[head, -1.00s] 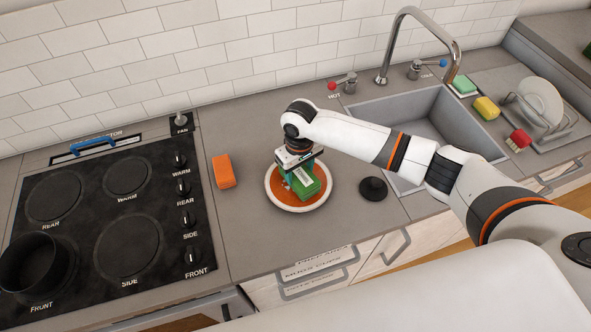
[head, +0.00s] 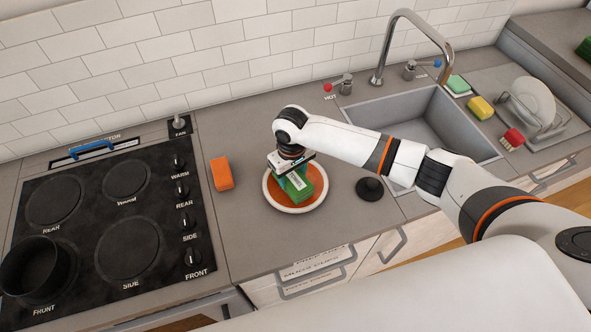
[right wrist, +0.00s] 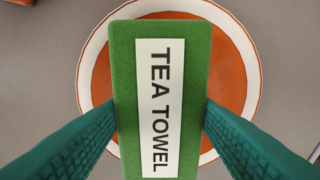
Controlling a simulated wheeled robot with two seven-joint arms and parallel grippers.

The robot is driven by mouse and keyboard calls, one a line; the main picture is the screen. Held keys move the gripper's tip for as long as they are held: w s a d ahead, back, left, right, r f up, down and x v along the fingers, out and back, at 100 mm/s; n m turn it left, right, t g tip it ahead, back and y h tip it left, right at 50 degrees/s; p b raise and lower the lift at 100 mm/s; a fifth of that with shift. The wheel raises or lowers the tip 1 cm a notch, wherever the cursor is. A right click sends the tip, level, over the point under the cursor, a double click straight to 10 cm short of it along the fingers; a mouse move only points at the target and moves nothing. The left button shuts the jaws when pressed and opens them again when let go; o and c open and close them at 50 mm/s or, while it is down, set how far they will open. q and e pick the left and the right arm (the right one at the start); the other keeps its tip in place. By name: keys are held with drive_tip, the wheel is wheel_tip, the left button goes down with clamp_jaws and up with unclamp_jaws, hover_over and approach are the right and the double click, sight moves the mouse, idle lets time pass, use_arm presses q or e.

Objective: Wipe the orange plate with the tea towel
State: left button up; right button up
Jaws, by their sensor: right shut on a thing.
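The orange plate (head: 274,196) with a white rim lies on the grey counter between the stove and the sink. In the right wrist view the plate (right wrist: 232,75) is behind the towel. The tea towel (head: 308,186) is a green block with a white label reading TEA TOWEL; it also shows in the right wrist view (right wrist: 123,80). My right gripper (right wrist: 160,125) is shut on the tea towel, one finger on each side, over the plate. I cannot tell whether the towel touches the plate. My left gripper is not in view.
An orange block (head: 221,173) lies left of the plate. A black knob-like object (head: 370,189) stands to its right. The sink (head: 420,120) with its faucet is at the back right. The stove (head: 110,220) with a black pot (head: 38,268) is on the left.

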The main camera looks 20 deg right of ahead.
drive_tip(key=shift+d, duration=0.1)
drive_tip(key=shift+w+d+p, duration=0.25)
drive_tip(key=shift+d+p, duration=0.1)
drive_tip(key=shift+d, duration=0.6)
drive_tip(key=shift+a, duration=0.1)
drive_tip(key=shift+s+a+r+p, duration=0.1)
drive_tip(key=shift+s+a+p, duration=0.1)
drive_tip(key=shift+a+p, duration=0.4)
drive_tip(key=shift+s+a, duration=0.1)
drive_tip(key=shift+a, duration=0.3)
drive_tip(key=shift+d, duration=0.15)
drive_tip(key=shift+w+d, duration=0.3)
drive_tip(key=shift+d, duration=0.65)
